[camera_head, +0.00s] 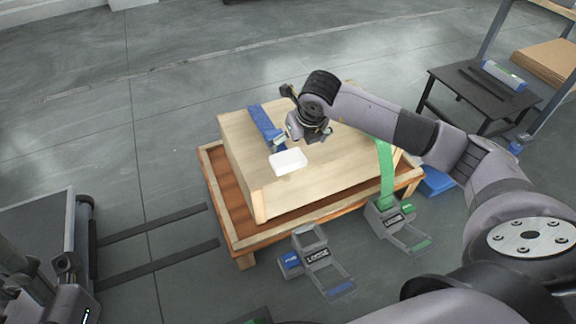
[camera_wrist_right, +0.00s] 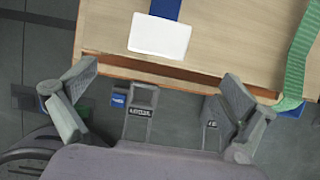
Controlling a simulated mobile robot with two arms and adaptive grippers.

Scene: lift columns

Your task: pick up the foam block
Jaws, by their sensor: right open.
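The foam block (camera_head: 288,162) is a white, flat rectangular block with rounded corners. It lies on top of the wooden crate (camera_head: 330,177), at the lower end of the visible blue strap. In the right wrist view the block (camera_wrist_right: 160,36) is at the top, ahead of and outside the jaws. My right gripper (camera_head: 296,138) is above the crate, just beyond the block in the head view. In the right wrist view the right gripper (camera_wrist_right: 163,80) has its fingers wide apart with nothing between them. My left gripper is not in view.
The crate stands on an orange-brown pallet (camera_head: 221,201). A blue strap (camera_head: 265,124) and a green strap (camera_head: 386,170) lie over it. Two grey ratchets (camera_head: 312,249) (camera_head: 388,217) stand in front. Fork tines (camera_head: 160,246) are at left, a dark table (camera_head: 478,92) at right.

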